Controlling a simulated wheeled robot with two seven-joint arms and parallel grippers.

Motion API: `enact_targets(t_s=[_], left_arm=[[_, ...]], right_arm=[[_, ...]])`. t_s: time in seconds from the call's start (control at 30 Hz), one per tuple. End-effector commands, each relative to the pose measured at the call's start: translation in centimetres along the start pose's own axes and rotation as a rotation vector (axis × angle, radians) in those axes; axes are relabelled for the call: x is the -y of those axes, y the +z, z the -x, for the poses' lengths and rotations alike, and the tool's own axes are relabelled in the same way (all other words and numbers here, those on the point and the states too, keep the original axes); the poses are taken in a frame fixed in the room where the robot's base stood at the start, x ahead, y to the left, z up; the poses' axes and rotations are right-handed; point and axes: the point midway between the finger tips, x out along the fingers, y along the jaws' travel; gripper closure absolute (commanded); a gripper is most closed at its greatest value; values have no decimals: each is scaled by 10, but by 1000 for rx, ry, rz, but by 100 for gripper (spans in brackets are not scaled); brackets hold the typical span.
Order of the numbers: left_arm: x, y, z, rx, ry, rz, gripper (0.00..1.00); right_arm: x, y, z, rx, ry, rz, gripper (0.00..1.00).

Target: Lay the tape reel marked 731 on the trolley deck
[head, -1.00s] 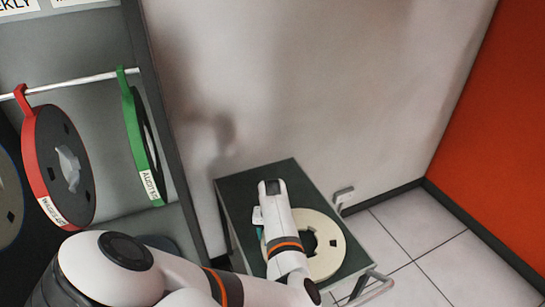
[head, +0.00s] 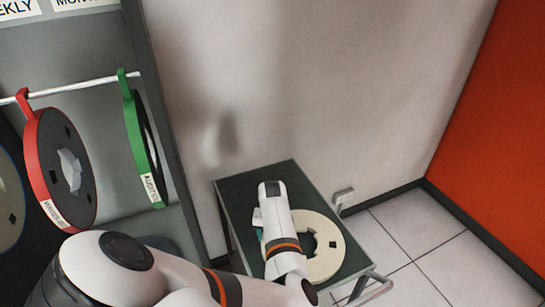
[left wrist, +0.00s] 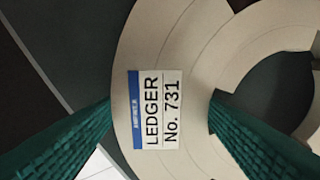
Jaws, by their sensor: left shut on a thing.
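The cream tape reel (head: 328,257) lies flat at the trolley deck (head: 237,189), over its right and near part. I cannot tell whether it touches the deck or hangs just above it. In the left wrist view its label (left wrist: 157,110) reads LEDGER No. 731. My left gripper (left wrist: 160,112) is shut on the reel's rim, one teal finger each side of the label. In the head view my arm hides part of the reel and most of the fingers. My right gripper is in neither view.
A rack at the left holds a red-banded reel (head: 60,165) and a green-banded reel (head: 143,140) hanging from a rail (head: 100,81). The trolley stands near the pale wall (head: 300,90), with its handle (head: 375,285) at the near right. Tiled floor (head: 440,255) at the right is clear.

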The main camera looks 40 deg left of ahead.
Motion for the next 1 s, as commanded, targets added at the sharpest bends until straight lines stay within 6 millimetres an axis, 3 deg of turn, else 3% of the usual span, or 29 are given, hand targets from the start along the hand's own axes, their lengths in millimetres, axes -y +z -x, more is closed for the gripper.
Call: enact_targets(t_s=[1.0], left_arm=[[1,2,-10,4,-2,1,76]], right_arm=[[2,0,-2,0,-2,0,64]])
